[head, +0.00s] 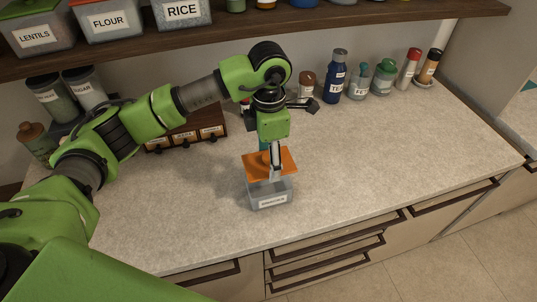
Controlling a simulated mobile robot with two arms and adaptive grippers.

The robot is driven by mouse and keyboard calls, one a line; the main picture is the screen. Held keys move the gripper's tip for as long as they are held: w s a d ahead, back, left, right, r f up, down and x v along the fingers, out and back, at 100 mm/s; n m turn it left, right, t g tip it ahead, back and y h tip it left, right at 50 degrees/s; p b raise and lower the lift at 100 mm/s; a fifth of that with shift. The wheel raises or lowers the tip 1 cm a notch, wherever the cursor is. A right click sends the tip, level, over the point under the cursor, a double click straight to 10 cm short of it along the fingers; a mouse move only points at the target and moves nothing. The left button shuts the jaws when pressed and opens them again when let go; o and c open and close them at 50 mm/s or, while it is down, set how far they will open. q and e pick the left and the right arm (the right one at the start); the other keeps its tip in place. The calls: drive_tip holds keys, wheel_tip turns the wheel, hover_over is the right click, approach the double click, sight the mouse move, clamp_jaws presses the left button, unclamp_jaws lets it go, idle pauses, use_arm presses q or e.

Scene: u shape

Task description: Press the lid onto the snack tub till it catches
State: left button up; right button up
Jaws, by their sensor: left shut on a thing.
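The snack tub (270,196) is a clear grey box with a white label on its front, standing on the counter near the middle. The orange lid (256,168) is at the top of the tub, roughly level. I cannot tell whether it touches the rim all round. My left gripper (276,172) points down from above and is shut on the lid, near its middle. The gripper hides part of the lid. My right gripper is not in view.
The counter (370,165) is clear to the right and left of the tub. Behind stand a small drawer box (184,139), a blue bottle (335,76) and several jars. A shelf (250,22) with labelled containers hangs above the back.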

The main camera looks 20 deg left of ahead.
use_arm(q)
drive_tip(key=shift+f+b, duration=0.35)
drive_tip(key=shift+f, duration=0.4)
drive_tip(key=shift+f+b, duration=0.3)
drive_tip(key=shift+f, duration=0.5)
drive_tip(key=shift+f+b, duration=1.25)
drive_tip(key=shift+f, duration=0.4)
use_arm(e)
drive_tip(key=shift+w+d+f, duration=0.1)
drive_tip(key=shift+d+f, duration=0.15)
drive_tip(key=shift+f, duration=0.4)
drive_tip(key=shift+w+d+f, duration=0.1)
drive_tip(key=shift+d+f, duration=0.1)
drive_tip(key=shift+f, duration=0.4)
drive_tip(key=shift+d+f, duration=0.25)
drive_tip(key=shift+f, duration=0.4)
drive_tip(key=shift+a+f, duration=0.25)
use_arm(q)
drive_tip(key=shift+b, duration=0.55)
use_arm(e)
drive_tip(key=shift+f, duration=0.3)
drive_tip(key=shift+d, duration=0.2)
use_arm(q)
drive_tip(key=shift+f+b, duration=0.15)
drive_tip(key=shift+b, duration=0.25)
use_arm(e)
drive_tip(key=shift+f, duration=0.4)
